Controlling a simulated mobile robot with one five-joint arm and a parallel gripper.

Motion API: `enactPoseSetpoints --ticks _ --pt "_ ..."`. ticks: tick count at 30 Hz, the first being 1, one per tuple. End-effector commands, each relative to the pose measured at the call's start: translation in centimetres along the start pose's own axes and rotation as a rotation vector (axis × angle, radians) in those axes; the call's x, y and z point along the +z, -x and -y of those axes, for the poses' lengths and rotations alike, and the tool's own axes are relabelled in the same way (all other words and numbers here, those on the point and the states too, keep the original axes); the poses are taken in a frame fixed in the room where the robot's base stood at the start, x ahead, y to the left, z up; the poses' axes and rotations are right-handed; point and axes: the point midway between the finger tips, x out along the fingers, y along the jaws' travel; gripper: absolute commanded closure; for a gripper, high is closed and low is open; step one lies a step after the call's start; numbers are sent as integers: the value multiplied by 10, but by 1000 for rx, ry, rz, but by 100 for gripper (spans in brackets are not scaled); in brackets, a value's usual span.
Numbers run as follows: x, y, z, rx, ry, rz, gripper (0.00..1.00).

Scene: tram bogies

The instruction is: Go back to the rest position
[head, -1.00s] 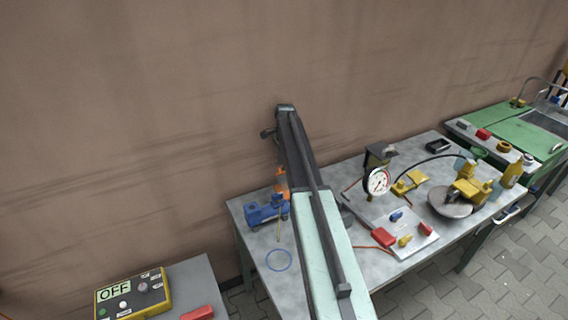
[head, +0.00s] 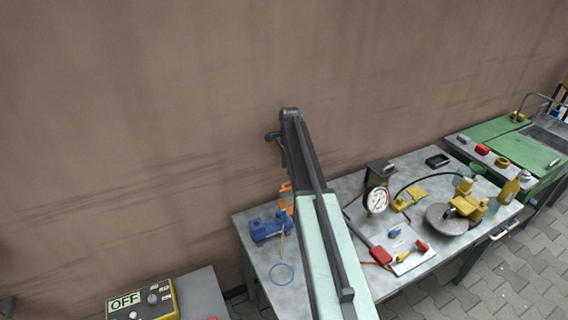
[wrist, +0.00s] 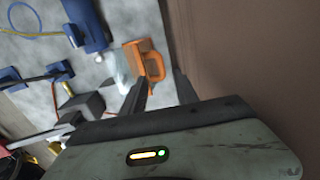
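My arm reaches up over the grey metal bench in the head view, with its far end (head: 289,113) in front of the brown wall. In the wrist view my gripper (wrist: 160,76) shows two dark fingers standing apart, with nothing between them. An orange object with a handle-like loop (wrist: 145,62) lies beyond the fingertips, apart from them as far as I can tell. It also shows in the head view (head: 285,187), partly hidden by my arm, near a blue device (head: 268,227).
The bench (head: 302,298) carries a blue ring (head: 281,274), a dial gauge (head: 376,199), and a yellow device over a round disc (head: 447,220). A box reading OFF (head: 140,303) stands lower left. A green workbench (head: 500,131) is at right. The wall is close behind.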

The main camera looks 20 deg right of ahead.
Motion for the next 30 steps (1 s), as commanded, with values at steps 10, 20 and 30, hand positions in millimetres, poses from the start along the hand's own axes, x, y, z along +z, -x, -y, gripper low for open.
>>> enactPoseSetpoints --ticks 10,20,30 --pt "41 2 -31 7 160 3 64" --pt "210 12 -201 40 1092 29 64" --pt "262 18 -278 53 1555 50 64"
